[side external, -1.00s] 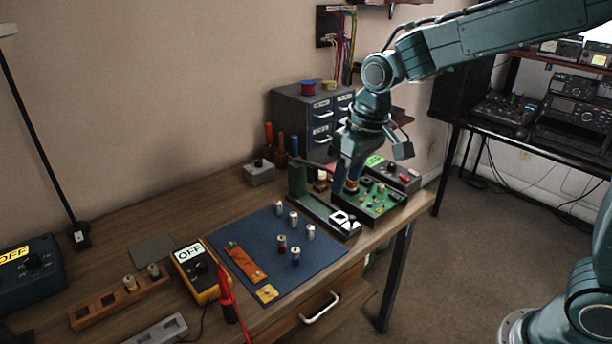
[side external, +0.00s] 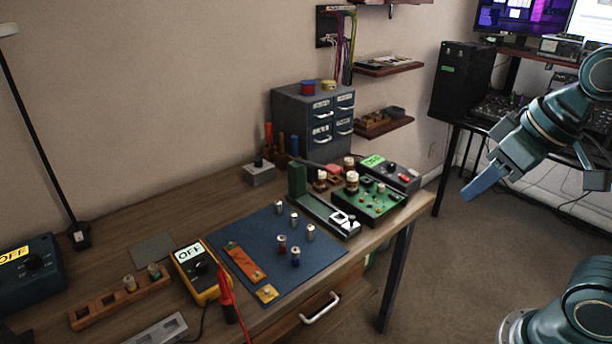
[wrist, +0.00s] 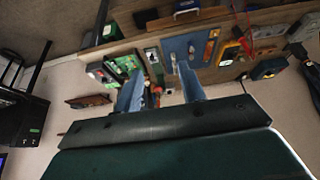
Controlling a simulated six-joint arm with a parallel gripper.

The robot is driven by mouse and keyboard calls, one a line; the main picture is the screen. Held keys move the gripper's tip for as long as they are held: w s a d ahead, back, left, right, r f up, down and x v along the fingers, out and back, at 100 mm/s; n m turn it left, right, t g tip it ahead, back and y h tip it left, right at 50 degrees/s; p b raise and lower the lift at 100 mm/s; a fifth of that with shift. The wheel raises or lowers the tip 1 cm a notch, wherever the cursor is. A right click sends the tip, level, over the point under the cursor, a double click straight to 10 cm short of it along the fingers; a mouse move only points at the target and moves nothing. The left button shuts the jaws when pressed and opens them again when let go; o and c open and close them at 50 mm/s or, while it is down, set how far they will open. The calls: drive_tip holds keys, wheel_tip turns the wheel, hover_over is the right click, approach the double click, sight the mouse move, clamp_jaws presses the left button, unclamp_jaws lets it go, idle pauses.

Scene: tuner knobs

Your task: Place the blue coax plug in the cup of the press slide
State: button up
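The blue coax plug (side external: 295,257), silver-topped with a blue lower part, stands upright at the front of the blue mat (side external: 325,262). The press slide (side external: 344,222) is a pale piece with dark openings at the front end of a rail, with a green block (side external: 297,178) at the back; its cup is too small to make out clearly. My gripper (side external: 466,197) is in the air right of the bench, away from both. In the wrist view its two blue fingers (wrist: 160,88) are spread apart with nothing held between them.
Several other plugs (side external: 282,243) stand on the mat, near an orange strip (side external: 245,262). A green circuit board (side external: 374,207) with a brown and cream knob (side external: 352,181) is right of the press. A yellow meter (side external: 197,272) with a red probe (side external: 226,290) stands left of the mat.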

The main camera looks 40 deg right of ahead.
drive_tip(key=shift+s+d+f, duration=0.1)
drive_tip(key=shift+s+f, duration=0.05)
drive_tip(key=shift+s, duration=0.4)
drive_tip(key=shift+s+d+f, duration=0.1)
drive_tip(key=shift+s+f, duration=0.05)
drive_tip(key=shift+s, duration=0.35)
drive_tip(key=shift+o, duration=0.4)
drive_tip(key=shift+w, duration=0.1)
drive_tip(key=w+a+f, duration=0.2)
drive_tip(key=w, duration=0.5)
drive_tip(key=w+a+f, duration=0.1)
drive_tip(key=w+a, duration=0.1)
drive_tip(key=w, duration=0.5)
drive_tip(key=w+a+f, duration=0.8)
drive_tip(key=w+f, duration=0.4)
drive_tip(key=shift+w+g, duration=0.15)
drive_tip(key=shift+g, duration=0.25)
drive_tip(key=shift+f, duration=0.15)
